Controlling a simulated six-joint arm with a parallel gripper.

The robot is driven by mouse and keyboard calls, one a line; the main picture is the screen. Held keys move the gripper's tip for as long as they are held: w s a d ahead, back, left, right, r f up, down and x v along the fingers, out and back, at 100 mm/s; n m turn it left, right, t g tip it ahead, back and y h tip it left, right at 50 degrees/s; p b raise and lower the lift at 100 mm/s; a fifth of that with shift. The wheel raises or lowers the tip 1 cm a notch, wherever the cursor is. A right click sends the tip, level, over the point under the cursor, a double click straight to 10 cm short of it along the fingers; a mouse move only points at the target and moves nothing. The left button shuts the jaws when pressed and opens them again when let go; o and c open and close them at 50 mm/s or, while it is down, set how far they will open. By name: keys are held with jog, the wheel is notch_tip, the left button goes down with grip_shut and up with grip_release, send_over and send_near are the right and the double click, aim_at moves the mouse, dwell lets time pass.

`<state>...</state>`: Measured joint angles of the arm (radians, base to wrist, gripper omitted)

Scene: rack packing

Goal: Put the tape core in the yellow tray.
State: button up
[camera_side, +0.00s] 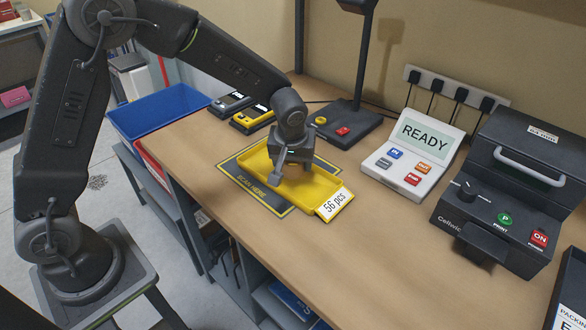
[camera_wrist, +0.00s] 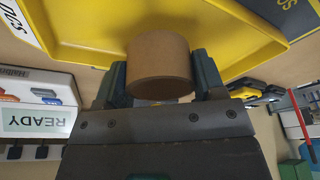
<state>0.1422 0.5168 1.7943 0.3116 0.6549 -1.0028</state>
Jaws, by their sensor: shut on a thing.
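The tape core is a brown cardboard ring (camera_wrist: 160,62), seen in the wrist view. My gripper (camera_wrist: 160,78) is shut on it, with one dark green finger on each side. The yellow tray (camera_side: 318,182) lies on a dark mat on the bench, with a "56 pcs" card at its front right corner. The tray also fills the upper part of the wrist view (camera_wrist: 90,30). In the side view my gripper (camera_side: 275,178) is over the left part of the tray. I cannot tell whether the core touches the tray floor. The core is hidden in the side view.
The dark mat (camera_side: 262,199) has yellow edging. A white READY panel (camera_side: 412,152) and a black printer (camera_side: 515,190) stand to the right. Handheld devices (camera_side: 250,119) and a stand base (camera_side: 345,128) are behind the tray. A blue bin (camera_side: 158,112) is at left. The front bench (camera_side: 370,270) is bare.

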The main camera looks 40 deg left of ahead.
jog(key=shift+f, duration=1.3)
jog(key=shift+f, duration=0.1)
jog(key=o, duration=0.9)
jog(key=v, duration=1.3)
jog(key=s+a+r+m+t, duration=0.1)
jog(key=s+r+m, duration=0.1)
jog(key=s, duration=0.5)
jog(key=s+a+r+m+t+h, duration=0.1)
jog(key=s+a+r+m, duration=0.1)
jog(key=s, duration=0.6)
jog(key=s+a+r+m+t, duration=0.1)
jog(key=s+a+r+m, duration=0.1)
jog(key=s, duration=0.5)
notch_tip(320, 180, up, 2)
jog(key=shift+r+m+h, duration=0.1)
jog(key=shift+m+h, duration=0.3)
jog(key=shift+m, duration=0.2)
